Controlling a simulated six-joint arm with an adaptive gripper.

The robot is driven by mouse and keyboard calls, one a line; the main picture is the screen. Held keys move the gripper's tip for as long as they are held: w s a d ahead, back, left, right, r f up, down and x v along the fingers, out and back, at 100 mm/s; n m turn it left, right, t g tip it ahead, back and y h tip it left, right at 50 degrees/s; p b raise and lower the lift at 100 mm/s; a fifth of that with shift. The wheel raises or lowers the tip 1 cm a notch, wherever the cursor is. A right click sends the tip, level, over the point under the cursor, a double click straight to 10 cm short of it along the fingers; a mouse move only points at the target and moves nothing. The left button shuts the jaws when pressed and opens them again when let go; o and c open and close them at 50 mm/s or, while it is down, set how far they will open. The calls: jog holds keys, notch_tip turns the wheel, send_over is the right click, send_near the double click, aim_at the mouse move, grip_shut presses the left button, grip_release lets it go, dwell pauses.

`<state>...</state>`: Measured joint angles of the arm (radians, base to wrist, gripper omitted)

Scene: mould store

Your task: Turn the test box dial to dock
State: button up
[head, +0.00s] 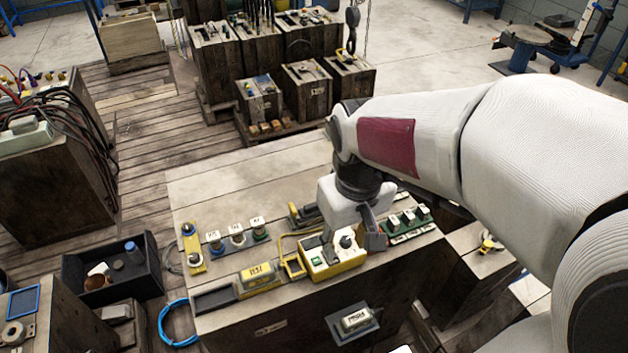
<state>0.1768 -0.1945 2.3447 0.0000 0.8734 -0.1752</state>
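The test box (335,270) is a yellow box with a pale top, on the wooden bench top near its front edge. A black dial (347,241) and a green button or lamp (317,261) show on its top. The dial's markings, including dock, are too small to read, so I cannot tell where it points. My gripper (350,239) hangs from above over the test box. Its dark fingers are apart, one left of the dial and one right of it. I cannot see either finger touching the dial.
The wooden bench (240,185) has clear space at its back left. Small labelled switches (237,235) stand left of the test box, and a green-based row (408,218) stands right. A yellow meter (258,277) sits at the front. A black bin (115,275) stands left.

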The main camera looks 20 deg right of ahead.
aim_at(346, 239)
jog(key=w+d+f+n, duration=0.2)
jog(key=w+f+n, duration=0.2)
jog(key=w+d+f+n+g, duration=0.1)
jog(key=w+d+f+n, duration=0.2)
jog(key=w+f+n, duration=0.1)
jog(key=w+d+f+n, duration=0.3)
jog(key=w+f+n, duration=0.1)
jog(key=f+n, duration=0.1)
jog(key=shift+w+d+n+g, duration=0.25)
jog(key=shift+w+n+g, duration=0.15)
jog(key=shift+n, duration=0.1)
jog(key=shift+w+d+r+n, duration=0.15)
jog(key=shift+w+n, duration=0.3)
jog(key=shift+n, duration=1.55)
jog(key=shift+f, duration=3.9)
